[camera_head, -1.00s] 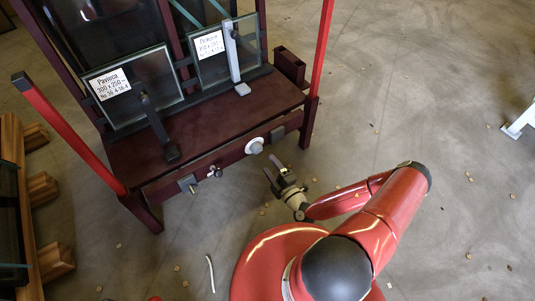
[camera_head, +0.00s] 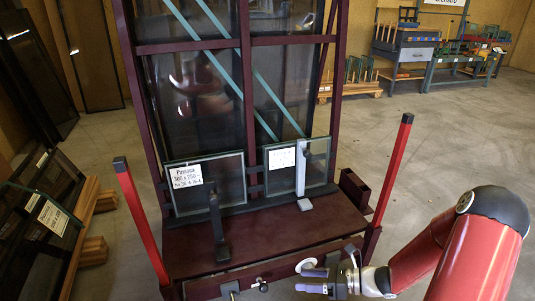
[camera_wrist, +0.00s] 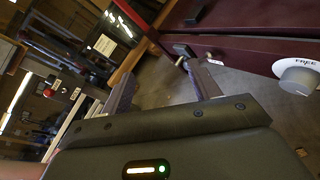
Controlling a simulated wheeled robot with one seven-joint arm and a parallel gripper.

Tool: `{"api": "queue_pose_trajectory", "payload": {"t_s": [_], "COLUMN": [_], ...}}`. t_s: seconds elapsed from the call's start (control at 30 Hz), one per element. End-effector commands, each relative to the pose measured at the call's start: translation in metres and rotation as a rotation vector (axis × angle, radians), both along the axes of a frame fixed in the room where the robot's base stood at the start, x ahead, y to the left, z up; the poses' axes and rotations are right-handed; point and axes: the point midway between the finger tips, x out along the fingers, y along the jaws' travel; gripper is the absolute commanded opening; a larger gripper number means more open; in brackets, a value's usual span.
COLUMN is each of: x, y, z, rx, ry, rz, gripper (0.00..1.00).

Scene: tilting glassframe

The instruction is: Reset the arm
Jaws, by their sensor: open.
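My gripper (camera_head: 316,281) is at the bottom of the head view, in front of the front edge of the dark red glass frame stand (camera_head: 270,234). Its two fingers are apart with nothing between them. In the wrist view my gripper (camera_wrist: 163,85) also shows open and empty, its fingers pointing up the picture. My red arm reaches in from the right of the head view. A white round knob marked FREE (camera_wrist: 298,76) is at the right of the wrist view, apart from the fingers.
Two framed glass panes with labels, one left (camera_head: 210,185) and one right (camera_head: 318,165), stand on the stand's ledge. Red posts rise at left (camera_head: 141,220) and right (camera_head: 392,170). A wooden rack (camera_head: 85,225) is at far left. Floor at right is clear; workbenches (camera_head: 405,50) stand behind.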

Motion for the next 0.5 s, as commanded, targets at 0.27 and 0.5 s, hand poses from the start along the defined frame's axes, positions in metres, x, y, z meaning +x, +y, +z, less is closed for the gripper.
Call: {"api": "queue_pose_trajectory", "payload": {"t_s": [0.27,0.5], "x": [-0.042,-0.078], "y": [0.010,0.004], "z": [0.066,0.122], "rx": [-0.416,-0.734], "ry": [-0.413,-0.768], "rz": [0.471,0.862], "gripper": [0.61,0.61]}}
